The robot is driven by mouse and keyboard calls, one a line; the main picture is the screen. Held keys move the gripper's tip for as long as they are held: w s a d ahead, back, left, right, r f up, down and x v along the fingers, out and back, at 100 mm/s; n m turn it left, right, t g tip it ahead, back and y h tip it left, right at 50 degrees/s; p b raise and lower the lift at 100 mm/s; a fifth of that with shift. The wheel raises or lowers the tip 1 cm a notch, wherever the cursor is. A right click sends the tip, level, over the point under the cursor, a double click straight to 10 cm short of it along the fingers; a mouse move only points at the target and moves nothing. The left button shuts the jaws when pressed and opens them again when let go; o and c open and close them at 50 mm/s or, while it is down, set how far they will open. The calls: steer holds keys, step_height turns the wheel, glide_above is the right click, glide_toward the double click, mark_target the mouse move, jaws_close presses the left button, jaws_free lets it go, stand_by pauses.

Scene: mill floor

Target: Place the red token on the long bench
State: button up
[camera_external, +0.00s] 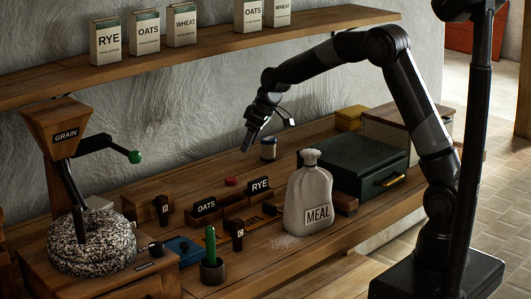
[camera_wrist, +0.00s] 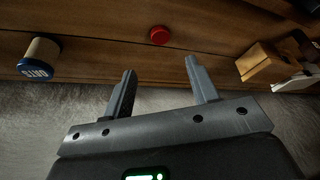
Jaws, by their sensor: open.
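The red token (camera_external: 231,182) is a small round disc lying on a wooden surface at the back of the long bench (camera_external: 322,131), behind the OATS and RYE labels. In the wrist view the token (camera_wrist: 160,35) lies ahead of the fingertips, roughly centred between them, with nothing around it. My gripper (camera_external: 268,136) is open and empty, above the back of the bench, up and to the right of the token. Its two fingers (camera_wrist: 161,69) show apart in the wrist view.
A jar with a blue OATS end (camera_wrist: 38,60) stands near the gripper. A MEAL sack (camera_external: 310,195), green box (camera_external: 355,165) and grain mill (camera_external: 90,240) crowd the bench. A shelf (camera_external: 200,55) with several packets hangs above.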

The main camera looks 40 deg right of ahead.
steer(key=s+d+r+m+t, duration=0.1)
steer(key=s+d+r, duration=0.1)
steer(key=s+r, duration=0.55)
steer(key=s+d+r+m, duration=0.1)
steer(key=s+d+r, duration=0.3)
steer(key=s, duration=0.7)
steer(key=s+d+m+h, duration=0.1)
steer(key=s+m, duration=0.1)
steer(key=s, duration=0.9)
steer(key=s+d+m+h, duration=0.1)
steer(key=s+d, duration=0.1)
steer(key=s, duration=1)
steer(key=shift+m+t, duration=0.4)
